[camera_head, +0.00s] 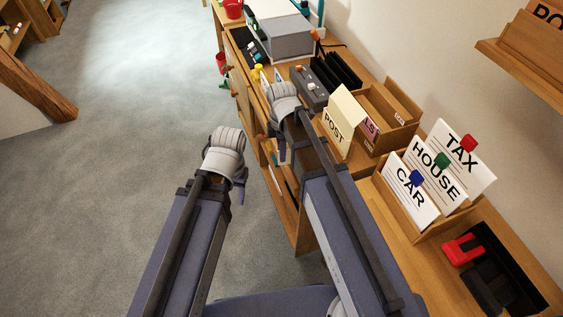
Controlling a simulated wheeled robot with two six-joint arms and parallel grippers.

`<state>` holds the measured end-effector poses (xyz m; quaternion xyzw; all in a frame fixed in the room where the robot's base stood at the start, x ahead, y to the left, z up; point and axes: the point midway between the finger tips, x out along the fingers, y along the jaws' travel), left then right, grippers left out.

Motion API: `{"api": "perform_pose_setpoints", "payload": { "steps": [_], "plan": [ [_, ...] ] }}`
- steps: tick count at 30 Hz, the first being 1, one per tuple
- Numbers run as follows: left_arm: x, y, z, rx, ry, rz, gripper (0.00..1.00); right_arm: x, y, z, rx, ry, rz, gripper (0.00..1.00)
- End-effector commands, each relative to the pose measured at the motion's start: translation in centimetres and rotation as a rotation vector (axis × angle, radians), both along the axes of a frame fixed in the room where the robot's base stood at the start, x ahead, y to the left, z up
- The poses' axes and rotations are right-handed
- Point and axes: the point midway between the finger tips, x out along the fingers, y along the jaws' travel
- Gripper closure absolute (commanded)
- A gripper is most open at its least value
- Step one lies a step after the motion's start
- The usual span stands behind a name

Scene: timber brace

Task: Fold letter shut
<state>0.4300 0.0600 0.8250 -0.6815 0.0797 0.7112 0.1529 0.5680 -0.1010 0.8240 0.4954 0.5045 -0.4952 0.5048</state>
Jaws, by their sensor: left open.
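A cream folded sheet (347,106), which may be the letter, stands tilted on the desk beside the wooden tray, behind or part of a cream face marked POST (334,131). I cannot tell which. My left gripper (238,189) hangs over the floor left of the desk, open, well apart from the sheet; its fingers are mostly hidden by its wrist. My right gripper (279,150) is at the desk's left edge, just left of the POST face. Its fingertips are hidden behind its wrist and arm, so its opening and any contact are unclear.
The wooden tray (400,108) holds a pink card (371,127). A wooden holder (405,216) carries CAR, HOUSE and TAX cards with coloured clips. A red stapler-like object (463,250) lies near the right. A grey box (286,37) stands farther back. The carpet (120,130) at left is clear.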

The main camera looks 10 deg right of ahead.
Motion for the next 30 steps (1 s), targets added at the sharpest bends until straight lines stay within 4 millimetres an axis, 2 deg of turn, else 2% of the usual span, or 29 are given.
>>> {"api": "perform_pose_setpoints", "payload": {
  "steps": [1, 6, 18, 27, 30],
  "plan": [
    [0.0, 0.0, -1.5, 0.000, 0.000, 0.000, 0.50, 0.0, 0.0, -1.5, 0.000, 0.000, 0.000, 0.66],
    [0.0, 0.0, -3.2, 0.000, 0.000, 0.000, 0.50, 0.0, 0.0, -3.2, 0.000, 0.000, 0.000, 0.66],
    [0.0, 0.0, -3.5, 0.000, 0.000, -0.001, 0.50, 0.0, 0.0, -3.5, 0.000, 0.000, 0.000, 0.67],
    [0.0, 0.0, -3.5, 0.000, 0.000, 0.000, 0.50, 0.0, 0.0, -3.5, 0.000, 0.000, 0.000, 1.00],
    [0.0, 0.0, -3.5, 0.000, 0.000, 0.000, 0.50, 0.0, 0.0, -3.5, 0.000, 0.000, -0.001, 1.00]
  ]
}}
